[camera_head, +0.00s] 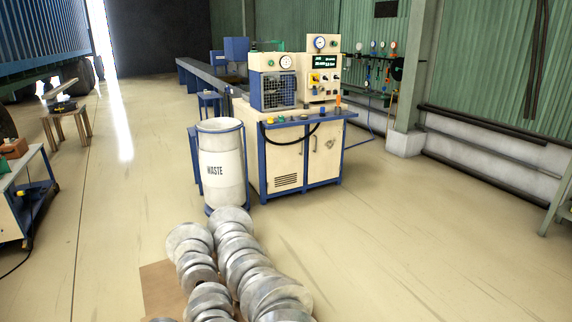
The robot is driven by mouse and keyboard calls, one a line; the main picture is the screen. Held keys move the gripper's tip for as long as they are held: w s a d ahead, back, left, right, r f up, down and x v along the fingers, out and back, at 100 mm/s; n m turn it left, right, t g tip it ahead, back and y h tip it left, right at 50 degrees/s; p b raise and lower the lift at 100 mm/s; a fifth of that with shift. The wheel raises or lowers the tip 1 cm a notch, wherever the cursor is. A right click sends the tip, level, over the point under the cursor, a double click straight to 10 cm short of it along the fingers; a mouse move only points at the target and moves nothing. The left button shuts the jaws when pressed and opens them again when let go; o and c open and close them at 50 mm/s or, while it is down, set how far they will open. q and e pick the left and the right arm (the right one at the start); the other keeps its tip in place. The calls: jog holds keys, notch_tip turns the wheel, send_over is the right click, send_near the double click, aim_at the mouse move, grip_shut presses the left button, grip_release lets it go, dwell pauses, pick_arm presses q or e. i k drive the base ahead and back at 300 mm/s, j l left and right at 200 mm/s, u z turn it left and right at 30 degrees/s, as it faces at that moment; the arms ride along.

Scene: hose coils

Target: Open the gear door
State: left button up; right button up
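No part marked as a gear door can be made out. The cream and blue machine cabinet (262,160) stands in the middle of the view. Its front has a left door (288,165) with a vent grille low down and a right door (324,154); both look shut. A blue barred guard (277,91) sits on top of the cabinet, below a round gauge; it looks closed. Neither of my grippers is in view.
A white waste bin (221,172) in a blue frame stands against the cabinet's left side. Several silvery discs (240,262) lie in rows in the foreground on a brown sheet (158,284). A workbench (22,202) is at the left. Floor (420,240) right of the cabinet is clear.

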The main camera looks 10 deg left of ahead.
aim_at(285, 163)
jog(key=i+l+z, duration=0.45)
jog(key=l, duration=0.15)
jog(key=i+l+z, duration=0.7)
jog(key=i+z, duration=0.15)
jog(key=i, duration=0.2)
jog(key=i+u, duration=0.35)
jog(key=i, duration=0.2)
jog(key=i+l+u, duration=0.1)
jog(key=i+u, duration=0.2)
jog(key=i, duration=0.25)
jog(key=i+l+u, duration=0.35)
jog(key=i, duration=0.15)
jog(key=i+j+u, duration=0.45)
jog(key=i, duration=0.15)
jog(key=i+u, duration=0.5)
jog(key=i, duration=0.15)
jog(key=i+l+u, duration=0.15)
jog(key=i+u, duration=0.3)
jog(key=i, duration=0.2)
